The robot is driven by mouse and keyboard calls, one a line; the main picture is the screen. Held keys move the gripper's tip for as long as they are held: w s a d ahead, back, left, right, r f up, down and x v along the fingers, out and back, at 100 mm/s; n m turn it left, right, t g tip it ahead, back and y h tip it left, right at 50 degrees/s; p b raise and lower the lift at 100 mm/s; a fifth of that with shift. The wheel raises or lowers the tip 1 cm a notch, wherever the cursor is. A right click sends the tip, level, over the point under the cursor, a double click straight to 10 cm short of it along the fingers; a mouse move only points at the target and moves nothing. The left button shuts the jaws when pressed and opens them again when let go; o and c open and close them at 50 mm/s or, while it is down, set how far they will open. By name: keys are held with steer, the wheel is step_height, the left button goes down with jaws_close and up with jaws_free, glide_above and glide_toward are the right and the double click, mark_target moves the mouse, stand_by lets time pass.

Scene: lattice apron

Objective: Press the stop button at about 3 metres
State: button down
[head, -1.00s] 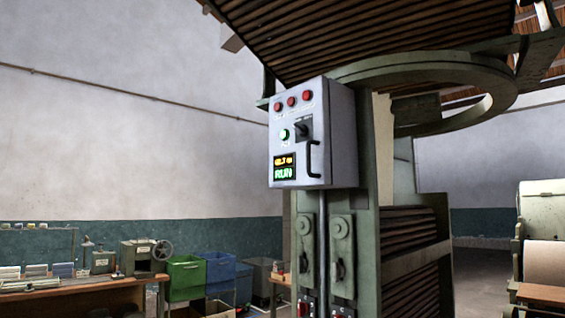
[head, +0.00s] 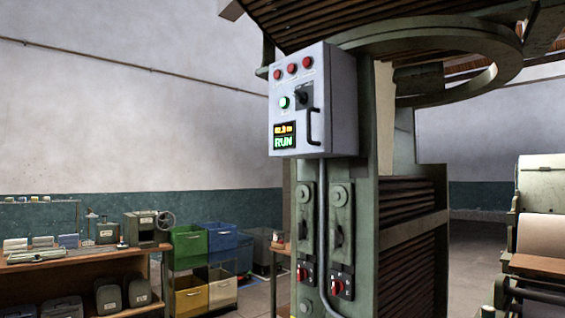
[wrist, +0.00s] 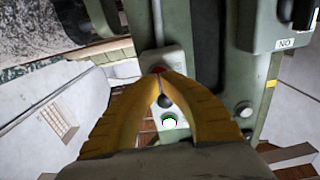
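In the head view a grey control box (head: 313,98) hangs on a green column. A black knob and a lit green-ringed button (wrist: 169,122) show between the fingers.
Below the box, the column has red-and-black switches (head: 303,272). A bench with small machines (head: 80,258) and coloured bins (head: 190,243) stand at left. A roller machine (head: 540,215) stands at right. Another box marked NO (wrist: 285,43) is at the upper right in the wrist view.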

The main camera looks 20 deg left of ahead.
steer(key=b+v, duration=0.1)
steer(key=v, duration=0.6)
stand_by(0.8)
stand_by(0.3)
